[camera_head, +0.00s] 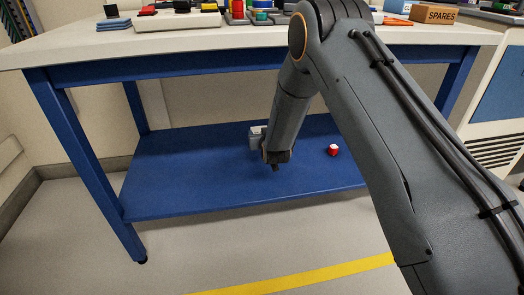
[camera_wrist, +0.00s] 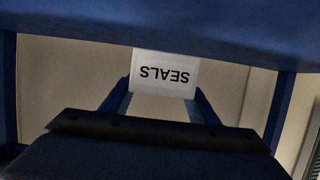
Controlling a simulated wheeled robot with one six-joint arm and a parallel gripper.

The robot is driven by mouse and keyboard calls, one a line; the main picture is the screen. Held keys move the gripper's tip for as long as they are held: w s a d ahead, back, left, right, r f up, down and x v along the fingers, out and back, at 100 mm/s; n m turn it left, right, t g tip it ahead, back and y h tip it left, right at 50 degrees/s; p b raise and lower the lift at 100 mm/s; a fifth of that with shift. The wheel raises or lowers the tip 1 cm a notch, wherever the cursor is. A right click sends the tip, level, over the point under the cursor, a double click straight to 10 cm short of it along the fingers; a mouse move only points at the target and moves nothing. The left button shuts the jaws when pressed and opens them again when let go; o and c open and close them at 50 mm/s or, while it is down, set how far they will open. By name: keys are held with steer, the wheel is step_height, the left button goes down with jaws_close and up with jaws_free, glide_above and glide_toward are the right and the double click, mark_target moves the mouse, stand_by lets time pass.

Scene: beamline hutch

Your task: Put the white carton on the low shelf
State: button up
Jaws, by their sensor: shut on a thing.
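The white carton (camera_wrist: 165,72), marked SEALS, shows upside down in the wrist view between the two fingers of my gripper (camera_wrist: 162,90), which is shut on it. In the head view the carton (camera_head: 256,137) is partly hidden behind my wrist, over the blue low shelf (camera_head: 170,190) under the bench. I cannot tell whether the carton touches the shelf.
A small red and white object (camera_head: 333,150) sits on the shelf to the right of my wrist. The shelf's left part is clear. The white benchtop (camera_head: 90,45) overhangs it, with blue legs (camera_head: 85,165) at the sides. An orange SPARES box (camera_head: 434,14) stands on the benchtop.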

steer(key=shift+f+b, duration=1.1)
steer(key=shift+f, duration=1.95)
steer(key=shift+f, duration=0.15)
steer(key=o, duration=1.2)
steer(key=shift+c, duration=0.2)
